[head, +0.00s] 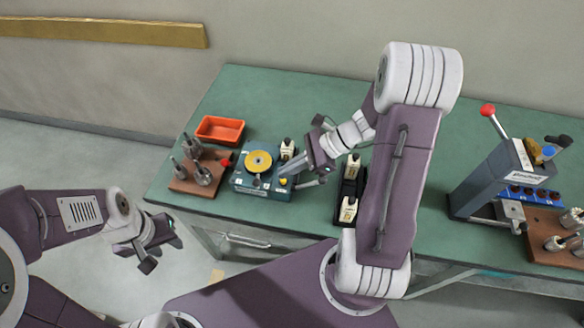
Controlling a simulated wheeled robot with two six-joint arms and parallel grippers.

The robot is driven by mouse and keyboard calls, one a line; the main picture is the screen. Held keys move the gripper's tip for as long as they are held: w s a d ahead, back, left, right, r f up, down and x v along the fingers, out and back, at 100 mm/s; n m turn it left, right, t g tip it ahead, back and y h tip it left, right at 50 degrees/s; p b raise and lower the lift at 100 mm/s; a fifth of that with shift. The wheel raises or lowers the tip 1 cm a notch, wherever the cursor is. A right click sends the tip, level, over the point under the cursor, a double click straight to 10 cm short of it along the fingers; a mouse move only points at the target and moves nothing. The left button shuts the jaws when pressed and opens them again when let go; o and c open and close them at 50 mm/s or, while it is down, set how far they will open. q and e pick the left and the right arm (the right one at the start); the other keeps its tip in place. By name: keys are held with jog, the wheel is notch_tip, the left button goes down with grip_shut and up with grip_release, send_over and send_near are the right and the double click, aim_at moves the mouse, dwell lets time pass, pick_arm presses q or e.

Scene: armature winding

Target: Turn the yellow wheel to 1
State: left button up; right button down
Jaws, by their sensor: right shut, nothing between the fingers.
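The yellow wheel (259,161) lies flat on top of a teal box (240,182) on the green table. Its markings are too small to read. My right gripper (286,173) is shut and empty. Its fingertips are over the right part of the teal box, just right of the wheel; I cannot tell whether they touch anything. A small yellow knob (282,181) shows near the tips. My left gripper (146,262) hangs in front of the table, away from the box; its finger opening is not clear.
An orange tray (220,130) and a brown board (182,184) with metal parts stand left of the box. A black rack (341,208) with cream pieces stands to the right. A grey press (490,178) with a red-knobbed lever stands further right.

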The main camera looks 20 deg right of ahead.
aim_at(260, 168)
jog(key=x, duration=0.4)
jog(key=shift+s+a+f+b, duration=0.1)
jog(key=shift+a+f+b, duration=0.1)
jog(key=shift+b, duration=0.15)
jog(key=shift+w+a+f, duration=0.2)
jog(key=shift+a+f, duration=0.15)
jog(key=shift+a, duration=0.05)
